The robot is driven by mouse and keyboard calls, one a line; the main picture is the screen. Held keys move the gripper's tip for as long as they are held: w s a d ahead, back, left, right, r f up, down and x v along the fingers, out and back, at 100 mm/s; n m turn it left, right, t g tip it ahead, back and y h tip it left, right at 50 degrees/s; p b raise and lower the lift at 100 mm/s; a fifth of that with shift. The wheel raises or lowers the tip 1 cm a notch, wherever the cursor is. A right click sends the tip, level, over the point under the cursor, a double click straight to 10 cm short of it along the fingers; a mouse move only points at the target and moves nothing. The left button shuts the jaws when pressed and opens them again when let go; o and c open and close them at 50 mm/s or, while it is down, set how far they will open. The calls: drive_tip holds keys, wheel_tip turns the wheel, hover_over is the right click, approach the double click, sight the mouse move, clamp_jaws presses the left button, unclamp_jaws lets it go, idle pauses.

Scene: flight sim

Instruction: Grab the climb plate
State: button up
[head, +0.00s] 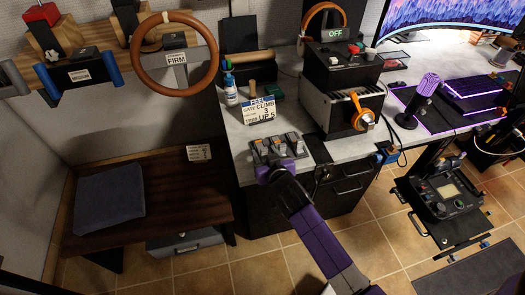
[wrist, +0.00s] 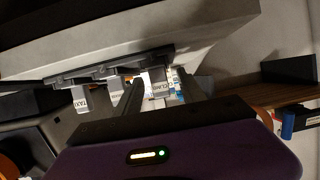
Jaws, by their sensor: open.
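The climb plate (wrist: 158,84) is a small pale plate with "CLIMB" on it, hanging from a dark rack (wrist: 105,68) in the wrist view. A plate marked "TAXI" (wrist: 82,99) and another plate with unreadable lettering (wrist: 116,88) hang to its left. In the head view the rack (head: 281,148) sits at the desk's front edge, its labels too small to read. My gripper (head: 268,170) is just in front of the rack's left end. In the wrist view its open fingers (wrist: 160,90) stand either side of the climb plate; contact cannot be told.
A sign reading "GATE CLIMB 3 TRIM UP 5" (head: 261,111) stands on the desk behind the rack. A throttle box with an orange ring (head: 350,110) stands to the right. A dark wooden bench (head: 180,185) with a grey cushion (head: 110,199) is to the left.

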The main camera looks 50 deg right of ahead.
drive_tip(key=shift+w+d+f, duration=0.1)
drive_tip(key=shift+w+d, duration=0.05)
drive_tip(key=shift+w, duration=0.05)
clamp_jaws()
idle(0.3)
